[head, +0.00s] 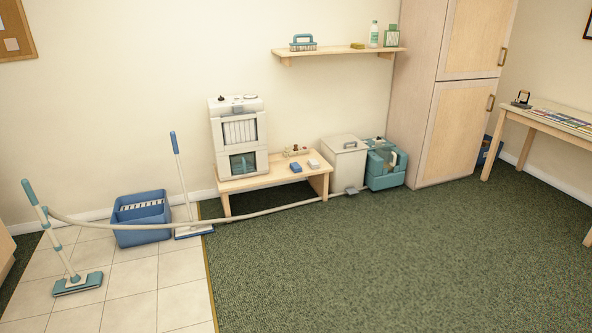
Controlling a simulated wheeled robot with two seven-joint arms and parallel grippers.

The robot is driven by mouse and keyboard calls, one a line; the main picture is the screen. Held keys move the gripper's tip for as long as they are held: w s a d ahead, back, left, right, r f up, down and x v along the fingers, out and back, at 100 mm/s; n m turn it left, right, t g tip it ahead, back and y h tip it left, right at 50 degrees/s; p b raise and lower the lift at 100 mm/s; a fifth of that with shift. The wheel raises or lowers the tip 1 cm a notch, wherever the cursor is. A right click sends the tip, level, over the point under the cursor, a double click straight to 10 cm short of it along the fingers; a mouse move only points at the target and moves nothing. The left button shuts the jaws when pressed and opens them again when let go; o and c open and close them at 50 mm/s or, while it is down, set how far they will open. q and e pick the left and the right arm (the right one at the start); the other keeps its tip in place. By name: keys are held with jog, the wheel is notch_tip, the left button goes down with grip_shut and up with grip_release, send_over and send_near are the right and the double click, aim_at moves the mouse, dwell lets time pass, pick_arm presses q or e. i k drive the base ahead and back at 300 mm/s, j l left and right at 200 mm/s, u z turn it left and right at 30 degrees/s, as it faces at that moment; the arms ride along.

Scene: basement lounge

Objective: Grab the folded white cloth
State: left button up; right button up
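A small whitish block-like item (313,164) lies on the low wooden bench (240,184) near its right end. It could be the folded white cloth, but it is too small to tell. A small blue item (296,167) lies just left of it, with a brownish object (295,150) behind them. Neither of my grippers is in view.
A white appliance (239,138) stands on the bench's left part. A long hose (262,213) runs in front of the bench. Mops (77,283) and a blue bucket (142,235) occupy the left tiles. A bin (344,162) stands right of the bench. Green carpet (370,265) in front is clear.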

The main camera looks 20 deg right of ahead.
aim_at(313, 163)
jog(key=i+l+z, duration=0.3)
jog(key=i, duration=0.2)
jog(key=i+l+z, duration=0.25)
jog(key=i, duration=0.25)
jog(key=i+z, duration=0.3)
jog(key=i, duration=1.8)
jog(key=i+u, duration=0.1)
jog(key=i, duration=0.45)
jog(key=i+l+u, duration=0.1)
jog(key=i, duration=0.5)
jog(key=i+l+u, duration=0.1)
jog(key=i, duration=0.45)
jog(key=i+l+u, duration=0.1)
jog(key=i+l, duration=0.2)
jog(key=i, duration=0.25)
